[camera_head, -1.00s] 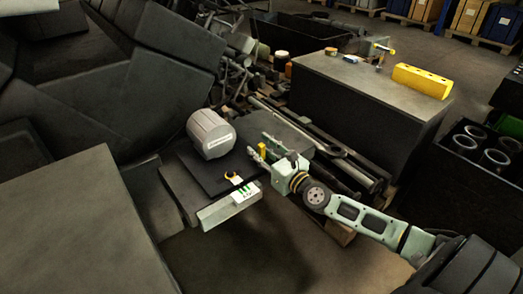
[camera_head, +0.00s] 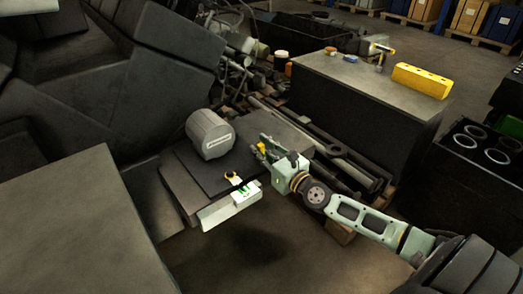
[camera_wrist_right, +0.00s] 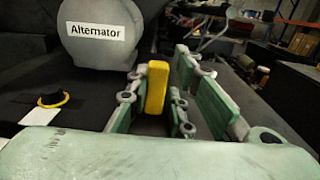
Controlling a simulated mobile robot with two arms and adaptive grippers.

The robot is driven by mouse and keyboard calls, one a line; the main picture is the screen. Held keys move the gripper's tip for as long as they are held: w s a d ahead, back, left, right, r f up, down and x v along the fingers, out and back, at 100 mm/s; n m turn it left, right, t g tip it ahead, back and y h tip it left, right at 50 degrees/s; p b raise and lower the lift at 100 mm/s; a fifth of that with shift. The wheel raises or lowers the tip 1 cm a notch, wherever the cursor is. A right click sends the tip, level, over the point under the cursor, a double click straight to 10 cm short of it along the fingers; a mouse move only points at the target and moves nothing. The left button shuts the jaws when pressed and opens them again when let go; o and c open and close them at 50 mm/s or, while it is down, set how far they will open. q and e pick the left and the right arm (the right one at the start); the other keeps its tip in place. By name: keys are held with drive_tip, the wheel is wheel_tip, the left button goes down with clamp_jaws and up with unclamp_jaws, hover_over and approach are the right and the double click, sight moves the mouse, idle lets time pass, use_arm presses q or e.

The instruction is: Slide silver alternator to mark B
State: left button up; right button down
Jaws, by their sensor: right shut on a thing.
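The silver alternator (camera_head: 210,135) is a grey rounded cylinder with a white label. It rests on a dark plate (camera_head: 200,172) at the work surface's left. It also shows in the right wrist view (camera_wrist_right: 98,35), labelled "Alternator". My right gripper (camera_head: 264,149) is just right of the alternator and apart from it. It is shut on a small upright yellow block (camera_wrist_right: 156,87), which stands between its green fingers. A white label with green marks (camera_head: 245,192) is on the front edge; its lettering is too small to read. My left gripper is out of view.
A yellow ring with a black centre (camera_head: 232,177) lies in front of the alternator. Dark bars and rods (camera_head: 345,165) lie beyond my gripper. A large dark bench (camera_head: 370,85) with a yellow holed block (camera_head: 421,81) stands behind. The plate's left part is clear.

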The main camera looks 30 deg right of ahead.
drive_tip(key=shift+f, duration=0.1)
drive_tip(key=c, duration=1.7)
unclamp_jaws()
drive_tip(key=shift+d, duration=0.1)
drive_tip(key=s, duration=0.8)
drive_tip(key=s+d, duration=0.1)
drive_tip(key=s, duration=0.3)
